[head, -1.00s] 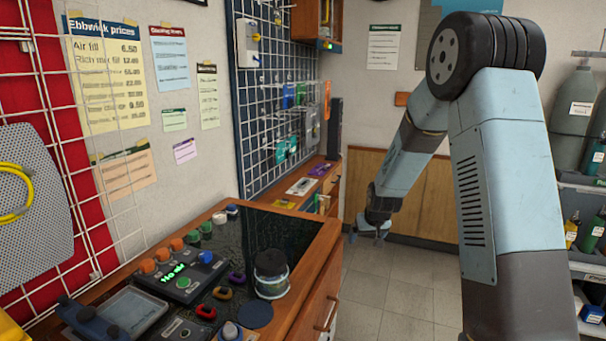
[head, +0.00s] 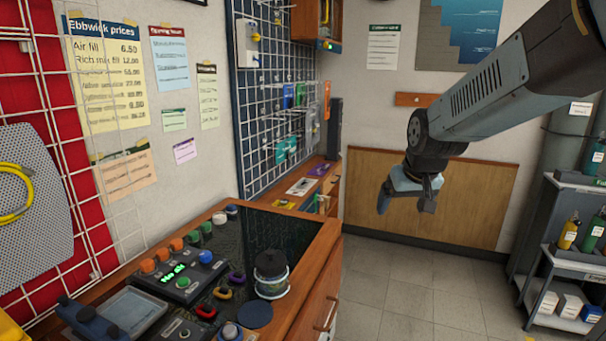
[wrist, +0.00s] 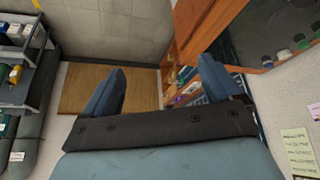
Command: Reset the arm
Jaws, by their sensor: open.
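My gripper (head: 404,199) hangs at the end of my arm in the head view, out over the floor to the right of the bench. In the wrist view its two blue fingers (wrist: 160,85) stand wide apart with nothing between them. The gripper is open, empty and touching nothing that I can see. My arm comes in from the upper right of the head view, bends at a dark joint and drops to the gripper.
The wooden bench (head: 322,262) with a control box (head: 182,277) and a clear jar (head: 271,274) stands at the left. A grey shelf (head: 577,267) with bottles stands at the right. The tiled floor (head: 400,300) between them is clear.

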